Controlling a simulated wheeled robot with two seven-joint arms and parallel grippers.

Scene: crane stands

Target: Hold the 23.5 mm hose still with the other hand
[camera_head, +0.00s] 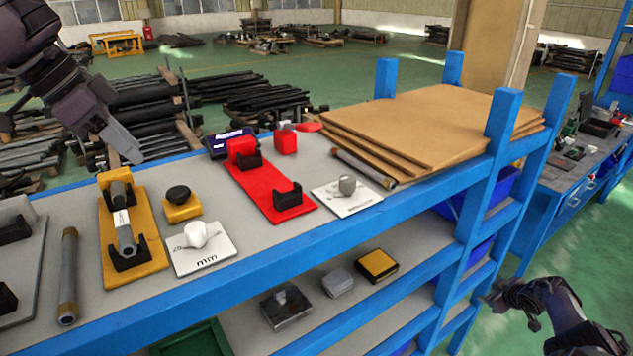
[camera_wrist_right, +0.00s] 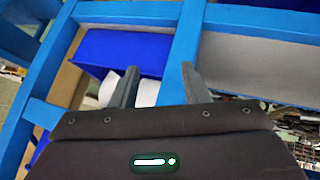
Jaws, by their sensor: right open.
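A grey hose (camera_head: 123,226) with a white label lies in the black cradles of a yellow stand (camera_head: 150,258); the label is too small to read. A loose hose (camera_head: 68,272) with brass-coloured ends lies left of that stand. Another (camera_head: 363,167) lies beside the cardboard sheets. I cannot tell which is the 23.5 mm one. My left gripper (camera_head: 133,155) hangs above the back of the bench, behind the yellow stand, apart from the hoses; its finger gap is not clear. My right gripper (camera_head: 488,298) is low at the right, off the bench; its fingers are apart and empty in the wrist view (camera_wrist_right: 158,85).
A red stand (camera_head: 262,192) with empty black cradles is mid-bench. Cardboard sheets (camera_head: 430,115) and blue posts (camera_head: 500,125) stand at the right. A lower shelf (camera_head: 250,325) holds small blocks.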

